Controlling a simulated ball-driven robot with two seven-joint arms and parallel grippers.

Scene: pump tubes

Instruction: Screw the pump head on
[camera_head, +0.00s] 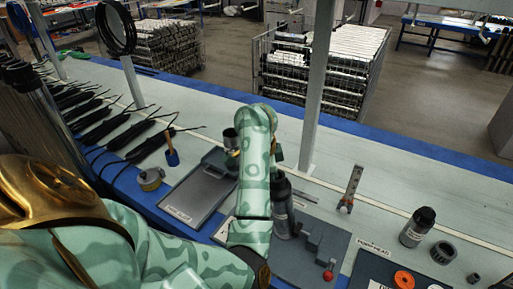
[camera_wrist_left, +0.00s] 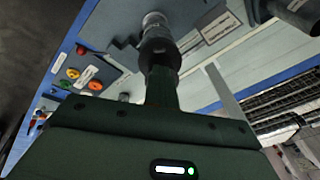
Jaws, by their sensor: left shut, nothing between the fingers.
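A dark pump tube (camera_head: 282,208) stands upright in a grey fixture (camera_head: 312,240) with a red knob, in the middle of the bench. My left arm reaches over from the left, and my left gripper (camera_head: 277,156) is just above the tube's top. In the left wrist view the shut fingers (camera_wrist_left: 162,75) point at a dark round part (camera_wrist_left: 158,46) on the tube; whether they touch it is unclear. I cannot tell whether that part is the pump head. A dark-capped cylinder (camera_head: 416,228) stands near the PUMP HEAD label at the right. My right gripper is not in view.
A dark ring (camera_head: 443,252) and an orange ring (camera_head: 403,280) lie at the right.

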